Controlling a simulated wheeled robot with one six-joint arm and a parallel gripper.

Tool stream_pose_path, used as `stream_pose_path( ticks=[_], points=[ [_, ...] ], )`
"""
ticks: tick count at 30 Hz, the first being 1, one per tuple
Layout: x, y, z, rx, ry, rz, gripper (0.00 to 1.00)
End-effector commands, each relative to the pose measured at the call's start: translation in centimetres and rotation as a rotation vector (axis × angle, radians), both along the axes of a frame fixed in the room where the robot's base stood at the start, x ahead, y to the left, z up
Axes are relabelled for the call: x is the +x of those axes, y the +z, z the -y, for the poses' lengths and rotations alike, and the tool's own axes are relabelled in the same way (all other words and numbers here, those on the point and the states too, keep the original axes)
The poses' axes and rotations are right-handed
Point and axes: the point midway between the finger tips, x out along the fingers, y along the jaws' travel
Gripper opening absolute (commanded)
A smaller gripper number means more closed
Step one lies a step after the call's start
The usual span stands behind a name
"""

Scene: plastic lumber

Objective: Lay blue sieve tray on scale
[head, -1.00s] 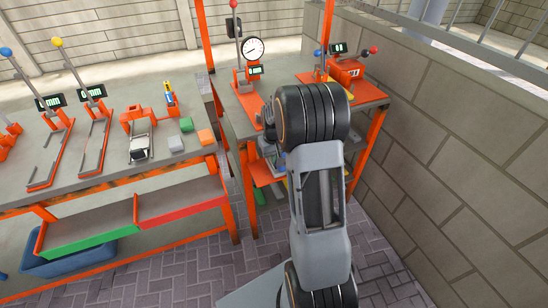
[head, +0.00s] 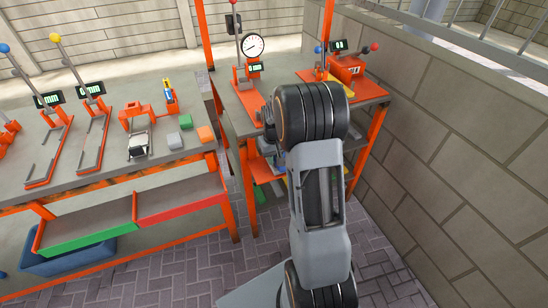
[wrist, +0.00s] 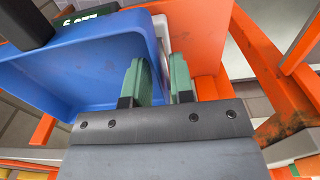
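In the wrist view, the blue sieve tray (wrist: 75,75) fills the upper left. My gripper (wrist: 160,82) has one green-padded finger inside the tray and the other outside its right wall. The narrow gap between the pads holds that wall, so the gripper looks shut on it. In the head view, my arm hides the gripper and tray.
The right-hand orange-framed stand (head: 375,120) carries a dial gauge (head: 252,46) and a red device (head: 346,66) on top. A block wall (head: 460,150) rises close on the right. A long bench (head: 90,165) with measuring fixtures is on the left. Paved floor lies in front.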

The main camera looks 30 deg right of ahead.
Motion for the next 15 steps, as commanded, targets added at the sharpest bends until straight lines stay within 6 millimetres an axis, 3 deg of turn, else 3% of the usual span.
stream_pose_path(
  ticks=[3,10,15],
  points=[
    [0.0,0.0,0.0,0.0,0.0,0.0,0.33],
    [0.0,0.0,0.0,0.0,0.0,-0.001,0.33],
    [0.0,1.5,0.0,0.0,0.0,0.002,0.33]
  ],
)
